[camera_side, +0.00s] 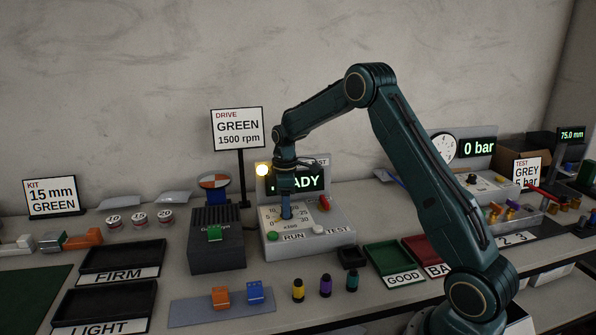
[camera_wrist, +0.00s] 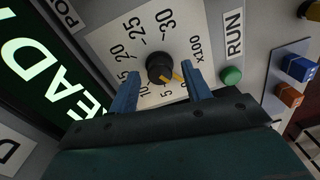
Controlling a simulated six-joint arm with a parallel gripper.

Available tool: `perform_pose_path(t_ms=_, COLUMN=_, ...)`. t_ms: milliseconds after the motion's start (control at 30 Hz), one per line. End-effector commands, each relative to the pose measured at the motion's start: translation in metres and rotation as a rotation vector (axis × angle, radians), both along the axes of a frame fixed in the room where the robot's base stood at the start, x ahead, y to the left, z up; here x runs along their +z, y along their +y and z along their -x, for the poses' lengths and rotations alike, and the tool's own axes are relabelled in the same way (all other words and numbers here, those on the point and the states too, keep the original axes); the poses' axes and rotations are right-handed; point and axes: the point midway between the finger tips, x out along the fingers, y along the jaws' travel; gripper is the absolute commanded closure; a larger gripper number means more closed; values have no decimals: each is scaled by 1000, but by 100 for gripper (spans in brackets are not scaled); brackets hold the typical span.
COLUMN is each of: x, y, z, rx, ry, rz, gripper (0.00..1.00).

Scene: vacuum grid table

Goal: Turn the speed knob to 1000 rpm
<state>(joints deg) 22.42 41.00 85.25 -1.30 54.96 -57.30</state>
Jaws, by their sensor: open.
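The speed knob (camera_wrist: 160,68) is black with an orange pointer, on a white dial plate (camera_wrist: 105,41) marked from 0 to 30, x100. Its pointer aims toward the 0 end of the scale, away from the 10. My gripper (camera_wrist: 160,72) is open, with one blue finger on each side of the knob; I cannot tell whether they touch it. In the side view my gripper (camera_side: 286,208) points down over the drive panel (camera_side: 337,222) and hides the knob. The green display (camera_side: 309,181) is partly hidden and shows "...ADY".
A green RUN button (camera_side: 272,237), a white TEST button (camera_side: 318,229) and a red switch (camera_side: 324,203) sit near the dial. A dark block-holding box (camera_side: 217,256) stands left. A sign (camera_side: 238,129) reads DRIVE GREEN 1500 rpm.

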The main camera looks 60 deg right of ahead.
Motion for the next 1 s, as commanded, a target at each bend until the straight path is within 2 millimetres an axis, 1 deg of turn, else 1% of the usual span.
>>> perform_pose_path(t_ms=100, x=-3, y=0, z=0, rx=0, ry=1, rz=0, gripper=52)
perform_pose_path(t_ms=333, x=-3, y=0, z=0, rx=0, ry=0, rz=0, gripper=52)
perform_pose_path(t_ms=467, x=-3, y=0, z=0, rx=0, ry=0, rz=0, gripper=77)
perform_pose_path(t_ms=500, x=-3, y=0, z=0, rx=0, ry=0, rz=0, gripper=85)
perform_pose_path(t_ms=567, x=-3, y=0, z=0, rx=0, ry=0, rz=0, gripper=96)
perform_pose_path(t_ms=833, x=-2, y=0, z=0, rx=-12, ry=0, rz=0, gripper=96)
perform_pose_path(t_ms=1000, x=-2, y=0, z=0, rx=-56, ry=0, rz=0, gripper=96)
